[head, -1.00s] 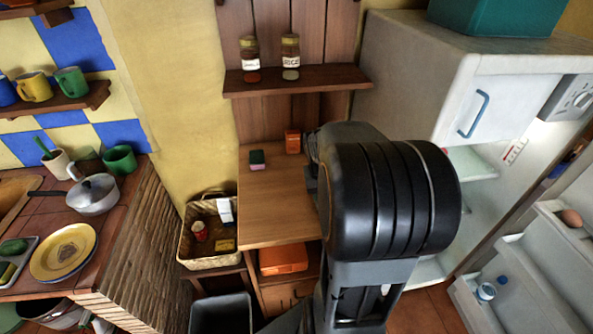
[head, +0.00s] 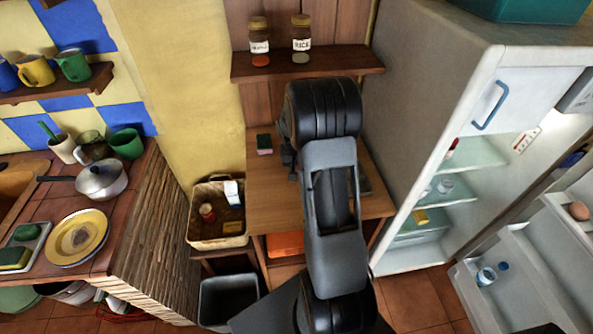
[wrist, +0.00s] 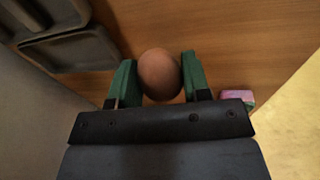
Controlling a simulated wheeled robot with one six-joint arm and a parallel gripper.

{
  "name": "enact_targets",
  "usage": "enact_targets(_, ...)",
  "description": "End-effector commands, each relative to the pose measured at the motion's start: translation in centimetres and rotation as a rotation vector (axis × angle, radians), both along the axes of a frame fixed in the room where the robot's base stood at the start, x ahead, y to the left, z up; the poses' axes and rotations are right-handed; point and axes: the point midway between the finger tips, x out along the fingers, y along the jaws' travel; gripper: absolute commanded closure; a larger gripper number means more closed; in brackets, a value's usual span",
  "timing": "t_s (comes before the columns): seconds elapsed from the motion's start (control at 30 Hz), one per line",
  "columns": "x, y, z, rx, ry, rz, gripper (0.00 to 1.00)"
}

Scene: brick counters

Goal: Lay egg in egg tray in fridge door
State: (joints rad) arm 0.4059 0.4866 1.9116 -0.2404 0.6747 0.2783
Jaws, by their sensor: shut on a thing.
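A brown egg (wrist: 159,73) sits between the two green fingers of my gripper (wrist: 160,78) in the wrist view. The gripper is shut on it, above a wooden surface. In the head view my arm hides the gripper and this egg. The fridge (head: 425,110) stands open at the right, its shelves showing. Its open door (head: 530,262) is at the far right, with shelf bins. Another brown egg (head: 579,211) rests in the upper door bin, which is cut by the picture edge; I cannot tell whether that is the egg tray.
A blue-capped container (head: 486,275) stands in a lower door bin. The wooden counter (head: 265,195) holds a green and pink sponge (head: 264,144). A dark tray (wrist: 75,50) lies beside the gripper in the wrist view. A jar shelf (head: 325,63) hangs above the counter.

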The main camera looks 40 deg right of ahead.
Motion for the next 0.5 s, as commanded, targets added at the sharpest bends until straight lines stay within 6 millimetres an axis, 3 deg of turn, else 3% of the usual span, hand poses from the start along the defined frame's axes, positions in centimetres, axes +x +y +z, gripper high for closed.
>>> enact_targets(0.23,1.0,0.1,-1.2,0.0,0.001,0.004,0.68)
enact_targets(0.5,1.2,0.1,-4.1,0.001,0.002,0.004,0.68)
